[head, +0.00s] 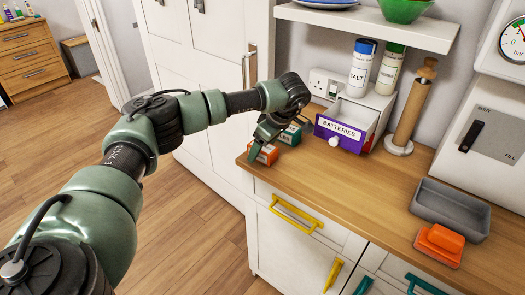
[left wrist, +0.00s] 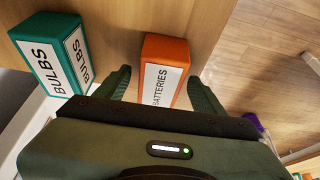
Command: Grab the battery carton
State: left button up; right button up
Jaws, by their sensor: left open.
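The battery carton is an orange box with a white label reading BATTERIES. It stands on the wooden counter near its left end in the head view (head: 265,154), partly hidden by my gripper. It also shows in the left wrist view (left wrist: 168,55). My left gripper (left wrist: 160,84) is open, with one finger on each side of the carton's near part. Whether the fingers touch it, I cannot tell. In the head view the gripper (head: 268,138) points down over the carton. My right gripper is not in view.
A green BULBS carton (left wrist: 52,52) stands beside the orange one, left in the wrist view. Behind are an open purple-fronted drawer (head: 340,132) labelled BATTERIES, two shakers (head: 361,67) and a wooden post (head: 412,105). A grey tray (head: 448,208) and orange sponge (head: 440,243) lie right.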

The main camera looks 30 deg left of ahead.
pick_arm(q)
jog(key=c, duration=1.4)
grip_shut()
jog(key=shift+r, duration=0.1)
